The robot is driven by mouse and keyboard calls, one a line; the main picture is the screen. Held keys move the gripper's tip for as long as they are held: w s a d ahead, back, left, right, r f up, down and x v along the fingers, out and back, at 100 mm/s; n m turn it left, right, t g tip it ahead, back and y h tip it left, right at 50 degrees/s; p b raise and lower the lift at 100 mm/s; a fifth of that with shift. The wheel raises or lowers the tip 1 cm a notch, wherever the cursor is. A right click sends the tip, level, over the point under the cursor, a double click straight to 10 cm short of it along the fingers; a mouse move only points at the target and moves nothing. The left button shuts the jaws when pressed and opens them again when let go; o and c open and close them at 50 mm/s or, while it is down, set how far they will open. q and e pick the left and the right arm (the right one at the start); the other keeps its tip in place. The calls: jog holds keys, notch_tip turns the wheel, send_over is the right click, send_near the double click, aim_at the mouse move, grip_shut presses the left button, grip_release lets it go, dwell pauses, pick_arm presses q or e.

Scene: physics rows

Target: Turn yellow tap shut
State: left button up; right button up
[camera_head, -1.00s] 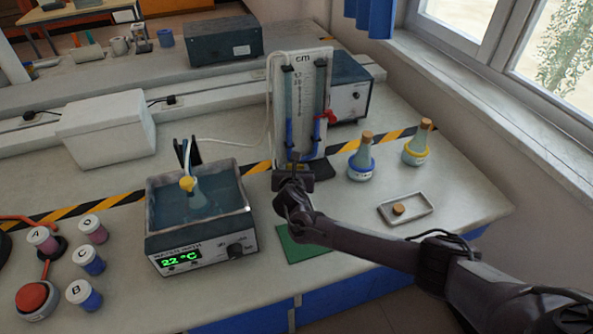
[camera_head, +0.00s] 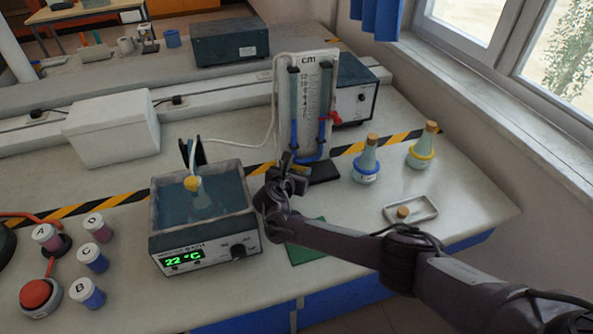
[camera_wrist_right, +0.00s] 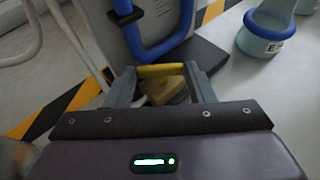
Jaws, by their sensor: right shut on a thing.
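The yellow tap (camera_wrist_right: 160,71) shows in the right wrist view as a yellow bar with a duller yellow body below it, between my two grey fingers. My right gripper (camera_wrist_right: 155,84) is shut on it, with a finger at each end of the bar. In the head view the tap is a small yellow patch (camera_head: 301,169) at my right gripper (camera_head: 292,171), low in front of the tube gauge (camera_head: 314,95). The gripper hides most of the tap there. My left gripper is not in view.
A water bath (camera_head: 240,215) stands close left of my right gripper. A red tap (camera_head: 334,117) sits on the gauge's right side. Two corked flasks (camera_head: 367,165) (camera_head: 421,150) and a small tray (camera_head: 430,207) stand to the right. A green mat (camera_head: 306,254) lies partly under my right arm.

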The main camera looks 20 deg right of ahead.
jog(key=o, duration=1)
jog(key=shift+s, duration=0.1)
jog(key=p+v, duration=0.1)
jog(key=v, duration=0.6)
jog(key=shift+s+a+r+p, duration=0.15)
jog(key=shift+s+a+p, duration=0.1)
jog(key=shift+p, duration=0.15)
